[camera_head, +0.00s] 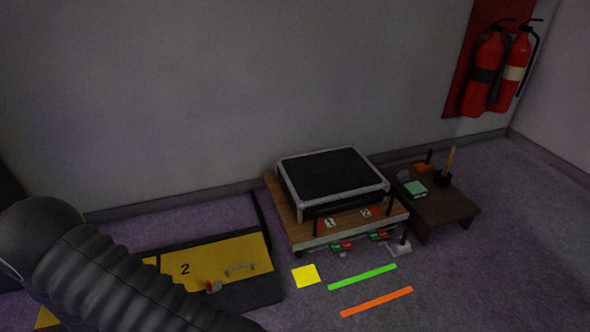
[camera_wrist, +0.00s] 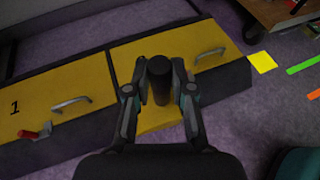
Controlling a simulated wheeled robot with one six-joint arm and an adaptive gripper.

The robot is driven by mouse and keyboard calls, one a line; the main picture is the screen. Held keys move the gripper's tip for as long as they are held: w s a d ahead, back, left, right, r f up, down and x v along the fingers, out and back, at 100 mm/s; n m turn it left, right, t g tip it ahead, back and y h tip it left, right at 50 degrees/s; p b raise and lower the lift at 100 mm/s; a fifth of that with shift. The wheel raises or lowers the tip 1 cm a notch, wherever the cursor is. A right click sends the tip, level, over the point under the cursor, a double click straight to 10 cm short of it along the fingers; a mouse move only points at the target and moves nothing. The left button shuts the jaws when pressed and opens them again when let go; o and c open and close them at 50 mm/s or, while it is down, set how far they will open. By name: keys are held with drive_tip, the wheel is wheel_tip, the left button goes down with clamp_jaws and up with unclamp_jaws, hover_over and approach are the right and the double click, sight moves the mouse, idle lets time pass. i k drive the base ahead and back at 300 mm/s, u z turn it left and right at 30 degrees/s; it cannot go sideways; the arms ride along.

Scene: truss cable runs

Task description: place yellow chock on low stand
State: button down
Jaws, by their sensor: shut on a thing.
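My gripper (camera_wrist: 160,84) is shut on a dark upright cylinder in the wrist view. A yellow piece (camera_wrist: 158,123) shows just below it, between the fingers, and looks like the yellow chock with the cylinder as its grip. Its lower part is hidden by my gripper, and it blends with the yellow drawer front behind. A low dark brown stand (camera_head: 457,217) is at the right in the head view, with a green block (camera_head: 415,188), a wooden-handled tool (camera_head: 448,165) and an orange item on it. My gripper is out of the head view.
A black-topped box (camera_head: 332,173) sits on a wooden platform (camera_head: 283,207) left of the stand. A yellow-fronted drawer unit (camera_head: 240,253) stands near my arm. A yellow square (camera_head: 305,275), green strip (camera_head: 362,277) and orange strip (camera_head: 376,301) mark open floor.

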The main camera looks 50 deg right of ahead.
sight(434, 211)
drive_tip(key=u, duration=1.85)
drive_tip(key=k, duration=2.05)
drive_tip(key=z, duration=2.45)
